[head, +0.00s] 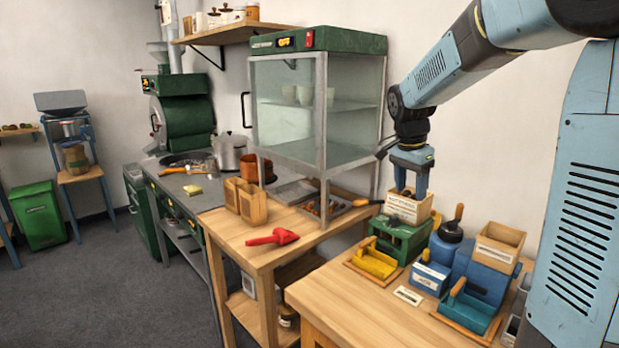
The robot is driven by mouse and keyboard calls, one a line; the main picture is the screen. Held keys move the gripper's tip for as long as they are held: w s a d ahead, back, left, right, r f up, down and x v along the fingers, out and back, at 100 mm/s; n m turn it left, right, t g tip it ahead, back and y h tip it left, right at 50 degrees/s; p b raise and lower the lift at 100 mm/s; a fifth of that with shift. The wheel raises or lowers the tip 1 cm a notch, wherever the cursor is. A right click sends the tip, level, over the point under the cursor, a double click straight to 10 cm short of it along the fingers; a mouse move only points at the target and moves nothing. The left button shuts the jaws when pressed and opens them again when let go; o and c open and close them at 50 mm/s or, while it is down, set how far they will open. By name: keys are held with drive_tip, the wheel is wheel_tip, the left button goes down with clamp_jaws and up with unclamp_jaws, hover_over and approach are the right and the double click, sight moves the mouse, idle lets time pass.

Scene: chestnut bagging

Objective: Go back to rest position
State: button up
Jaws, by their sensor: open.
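My gripper (411,187) hangs from my blue arm at the right of the head view, pointing down. Its fingers are apart, directly above or around a small wooden box with a label (408,207). I cannot tell whether the fingers touch this box.
A yellow scoop (375,262), a blue box (430,278), a teal scoop (468,308) and a wooden bin (498,245) crowd the right table. A glass cabinet (315,110) stands left of my gripper. A red scoop (272,237) lies on the left wooden table.

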drive_tip(key=s+a+r+n+t+y, duration=0.1)
drive_tip(key=s+n+t, duration=0.3)
drive_tip(key=s+n, duration=0.7)
drive_tip(key=s+r, duration=0.1)
drive_tip(key=s, duration=1.5)
drive_tip(key=shift+a+n+y, duration=0.15)
drive_tip(key=shift+n+y, duration=0.25)
